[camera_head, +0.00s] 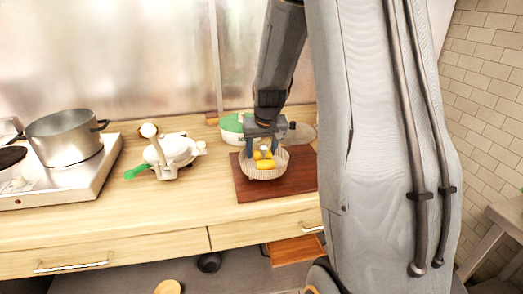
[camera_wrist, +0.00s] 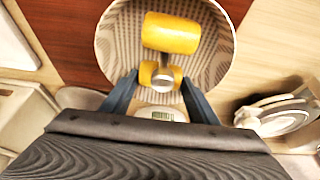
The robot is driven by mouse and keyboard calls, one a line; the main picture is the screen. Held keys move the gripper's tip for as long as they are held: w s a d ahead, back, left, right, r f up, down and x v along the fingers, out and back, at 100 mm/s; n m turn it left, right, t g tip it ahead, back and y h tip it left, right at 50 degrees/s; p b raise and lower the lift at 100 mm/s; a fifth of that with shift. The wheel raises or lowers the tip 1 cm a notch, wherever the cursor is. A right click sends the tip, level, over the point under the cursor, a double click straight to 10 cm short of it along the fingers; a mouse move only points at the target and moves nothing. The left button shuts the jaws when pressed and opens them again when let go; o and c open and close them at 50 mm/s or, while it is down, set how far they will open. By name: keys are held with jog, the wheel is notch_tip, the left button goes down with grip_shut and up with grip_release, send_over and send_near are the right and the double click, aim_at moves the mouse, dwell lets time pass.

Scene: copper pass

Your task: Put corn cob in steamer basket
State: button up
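The steamer basket (camera_head: 264,176) is a round, pale, ribbed bowl on a dark red-brown board. It also shows in the wrist view (camera_wrist: 118,40). A yellow corn cob piece (camera_head: 266,165) lies inside it, seen clearly in the wrist view (camera_wrist: 170,33). A second yellow piece (camera_wrist: 147,72) shows nearer my fingers, partly covered by a small grey cylindrical thing (camera_wrist: 163,82). My gripper (camera_wrist: 160,78) points down at the basket. Its fingers stand wide apart on either side of the second piece, with small gaps visible. The gripper also shows over the basket in the head view (camera_head: 263,151).
A green-and-white container (camera_head: 232,127) stands behind the basket. A white appliance with a green handle (camera_head: 174,152) is to the left. A metal pot (camera_head: 65,138) sits on a stove at far left. Bare wooden counter (camera_head: 150,205) lies in front.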

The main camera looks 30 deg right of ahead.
jog(key=shift+r, duration=0.1)
jog(key=b+v, duration=0.2)
jog(key=v, duration=0.9)
jog(key=shift+s+r+b, duration=0.2)
jog(key=shift+r+b, duration=0.1)
jog(key=shift+r, duration=0.05)
jog(key=s+a+f+n+g, duration=0.1)
jog(key=s+a+f, duration=0.5)
jog(key=s+a, duration=0.2)
jog(key=s+a+f+n+g+y, duration=0.1)
jog(key=s+a+f+n+g, duration=0.1)
jog(key=s+a+f, duration=0.5)
jog(key=s+a, duration=0.1)
jog(key=s, duration=0.2)
jog(key=shift+s, duration=0.25)
